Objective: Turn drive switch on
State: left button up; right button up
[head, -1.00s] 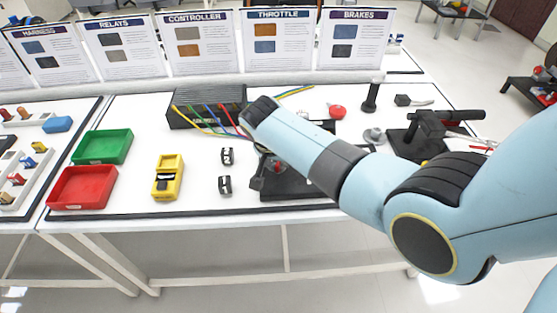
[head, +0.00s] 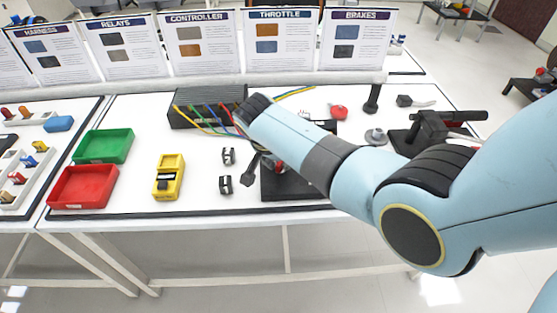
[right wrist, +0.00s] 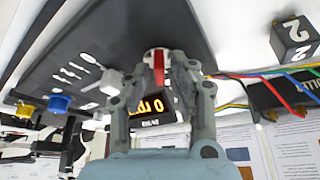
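The drive switch, a red bar on a round white base (right wrist: 159,68), sits on the black panel (right wrist: 120,40) in the right wrist view. My right gripper (right wrist: 160,62) has its two fingers apart, one on either side of the red bar; contact is not clear. Beside the switch a small display (right wrist: 152,106) shows lit yellow characters. In the head view my right arm hides most of the panel (head: 290,188). A dark finger of my right gripper (head: 249,170) shows left of a red part of the switch (head: 278,166). My left gripper is not in view.
Two small black cubes (head: 226,184) lie left of the panel, with a yellow device (head: 168,177) and red (head: 83,187) and green (head: 104,146) trays farther left. A black box with coloured wires (head: 190,112) stands behind. Blue and yellow toggles (right wrist: 61,104) line the panel.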

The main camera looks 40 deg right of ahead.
jog(key=shift+o, duration=0.7)
jog(key=v, duration=1.2)
